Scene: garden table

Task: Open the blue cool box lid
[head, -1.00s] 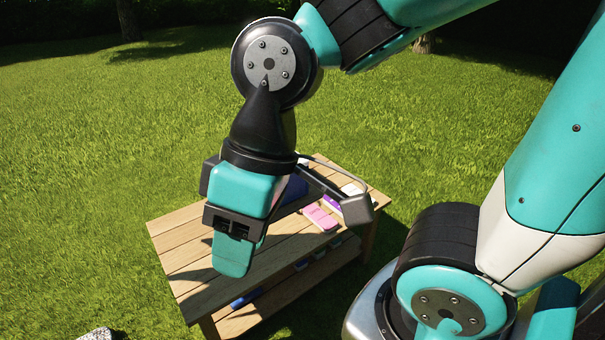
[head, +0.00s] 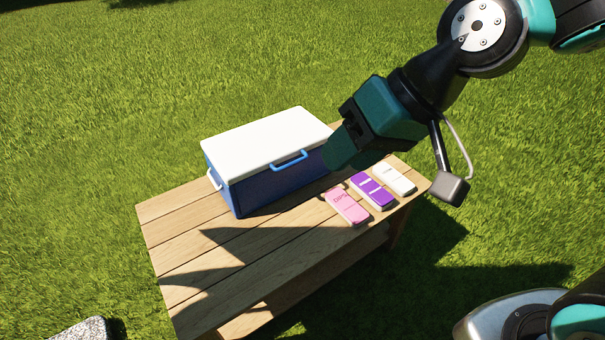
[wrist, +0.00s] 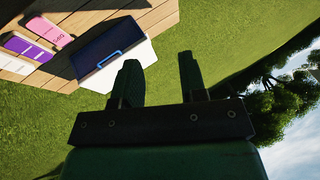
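The cool box has a dark blue body (head: 268,187) and a white lid (head: 262,139), which lies shut on top. A light blue handle (head: 289,161) is on its front edge, and a pale side handle shows on its left. The box stands at the back of the wooden table (head: 185,240). My gripper (head: 340,152) is above the table near the box's right end in the head view, hiding part of that corner. In the wrist view my gripper (wrist: 158,78) is open, its two fingers apart with nothing between them. The box and its blue handle (wrist: 110,58) show beyond the left finger.
A pink packet (head: 347,206), a purple packet (head: 372,190) and a white packet (head: 394,179) lie on the table right of the box. The table's front left is bare. A lower shelf shows underneath. Grass surrounds the table, with a grey stone (head: 82,331) at lower left.

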